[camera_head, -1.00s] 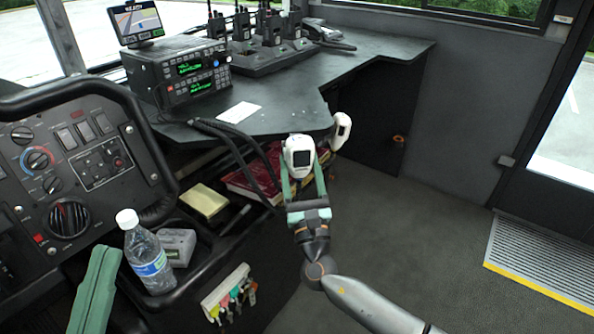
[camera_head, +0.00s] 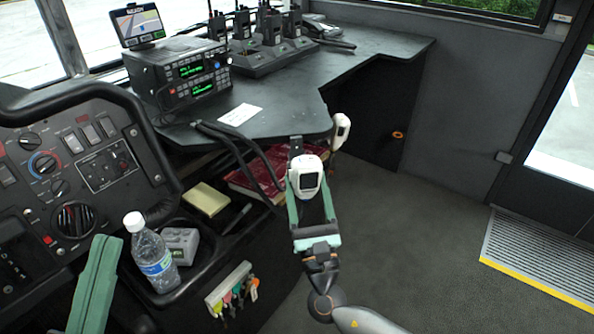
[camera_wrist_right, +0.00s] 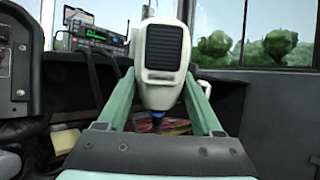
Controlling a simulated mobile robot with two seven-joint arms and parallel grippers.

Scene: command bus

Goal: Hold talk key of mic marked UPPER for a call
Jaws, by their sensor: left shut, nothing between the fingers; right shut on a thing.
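A white hand mic (camera_head: 306,178) with a dark grille is between the green fingers of my right gripper (camera_head: 308,185), which is shut on it. In the right wrist view the mic (camera_wrist_right: 162,60) stands upright between the fingers, a dark cord end below it. A dark clip (camera_head: 296,146) on the desk edge shows just above this mic. A second white mic (camera_head: 341,131) hangs at the desk edge to the right. I cannot read any marking on either mic. My left gripper (camera_head: 106,245) is shut and empty at the lower left, near the bottle.
Two stacked radios (camera_head: 180,75) with green displays stand on the desk (camera_head: 290,100), beside a charger with handheld radios (camera_head: 265,60). Dark cords (camera_head: 235,145) loop over the desk edge. A water bottle (camera_head: 150,255) and key tags (camera_head: 235,290) are at lower left. The floor at right is clear.

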